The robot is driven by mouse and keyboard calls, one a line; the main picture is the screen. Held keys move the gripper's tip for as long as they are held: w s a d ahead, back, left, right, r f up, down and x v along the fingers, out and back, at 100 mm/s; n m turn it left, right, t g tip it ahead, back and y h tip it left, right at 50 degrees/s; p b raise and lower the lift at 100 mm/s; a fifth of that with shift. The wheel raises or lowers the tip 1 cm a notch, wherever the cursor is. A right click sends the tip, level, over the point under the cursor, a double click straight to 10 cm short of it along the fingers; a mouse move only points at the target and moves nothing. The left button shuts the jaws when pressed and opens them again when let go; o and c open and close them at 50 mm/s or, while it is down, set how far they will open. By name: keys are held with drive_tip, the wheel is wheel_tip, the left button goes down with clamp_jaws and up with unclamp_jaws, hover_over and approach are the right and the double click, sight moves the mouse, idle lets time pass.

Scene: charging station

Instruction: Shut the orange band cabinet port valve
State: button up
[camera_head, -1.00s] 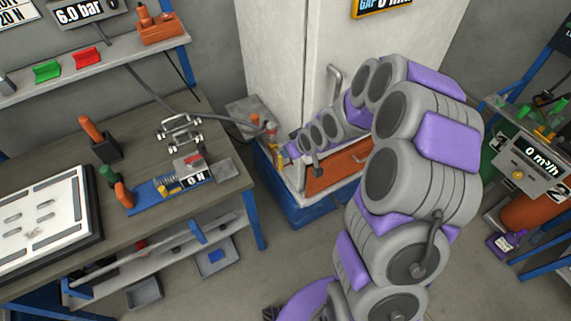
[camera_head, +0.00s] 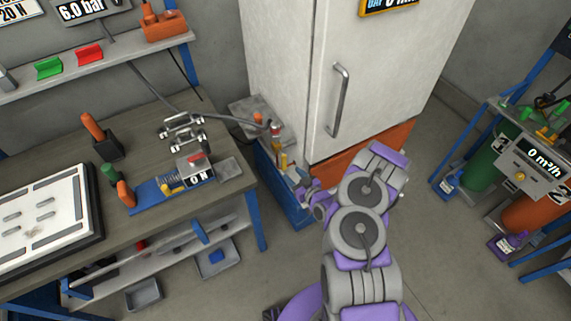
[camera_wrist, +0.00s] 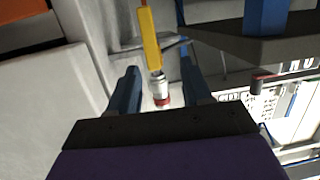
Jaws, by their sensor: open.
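The white cabinet (camera_head: 290,75) has an orange band (camera_head: 385,143) along its bottom. The port valve is on the cabinet's left side, with a yellow lever (camera_head: 283,160) low beside the blue base. In the wrist view the yellow lever (camera_wrist: 150,38) lies just past the fingertips, with a silver body with a red ring (camera_wrist: 160,90) below it in the picture. My gripper (camera_wrist: 160,70) is open, its two blue fingers on either side of the fitting. I cannot tell whether either finger touches the lever. In the head view my gripper (camera_head: 303,184) is small and partly hidden by my arm.
A workbench (camera_head: 60,130) with a blue leg stands left of the cabinet. A grey hose (camera_head: 225,118) runs from the bench area to the cabinet's side. A rack with green and orange cylinders (camera_head: 525,213) stands at the right. The floor between is open.

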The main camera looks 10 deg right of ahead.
drive_tip(key=s+d+f+t, duration=0.1)
drive_tip(key=s+f+t, duration=0.15)
drive_tip(key=s, duration=0.25)
drive_tip(key=m+b, duration=0.1)
drive_tip(key=b, duration=0.3)
approach(284, 165)
drive_tip(key=b+x, duration=0.1)
drive_tip(key=x, duration=0.1)
drive_tip(key=b+x, duration=0.1)
drive_tip(key=x, duration=0.2)
drive_tip(key=d+b+x, duration=0.1)
drive_tip(key=x, duration=0.1)
drive_tip(key=shift+w+a+f, duration=0.1)
drive_tip(key=shift+w+f, duration=0.05)
drive_tip(key=shift+w, duration=0.2)
drive_tip(key=w+a+b, duration=0.1)
drive_tip(key=w+a, duration=0.1)
drive_tip(key=shift+w, duration=0.25)
drive_tip(key=shift+w+a, duration=0.2)
drive_tip(key=shift+a, duration=0.05)
drive_tip(key=shift+d, duration=0.7)
drive_tip(key=shift+c, duration=1.2)
drive_tip(key=shift+a, duration=0.45)
drive_tip(key=c, duration=0.6)
clamp_jaws()
drive_tip(key=shift+d, duration=0.1)
